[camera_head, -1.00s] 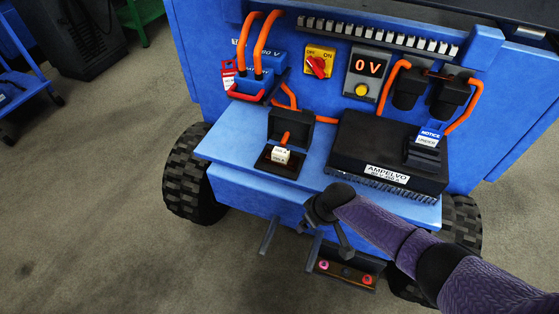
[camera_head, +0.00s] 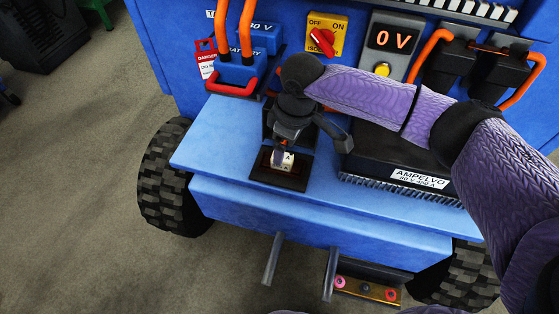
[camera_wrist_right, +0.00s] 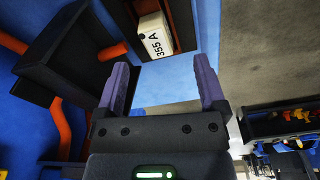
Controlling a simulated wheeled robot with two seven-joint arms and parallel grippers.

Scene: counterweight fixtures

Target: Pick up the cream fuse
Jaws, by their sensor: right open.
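The cream fuse (camera_head: 287,160) is a small pale block with dark lettering. It sits in a dark open fuse holder (camera_head: 291,181) on the blue ledge of the vehicle. In the right wrist view the fuse (camera_wrist_right: 153,36) reads "355 A" and lies beyond the fingertips, not between them. My right gripper (camera_wrist_right: 162,72) is open and empty, its two purple fingers spread apart. In the head view my right gripper is above and close to the holder, and one finger partly covers the fuse. My left gripper is not in view.
The holder's raised dark lid (camera_wrist_right: 78,55) stands beside the fingers in the right wrist view. A black AMPELVO unit (camera_head: 385,165) is to the right of the holder. A red-handled connector (camera_head: 231,86) is at the left. The ledge's left part (camera_head: 215,150) is clear.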

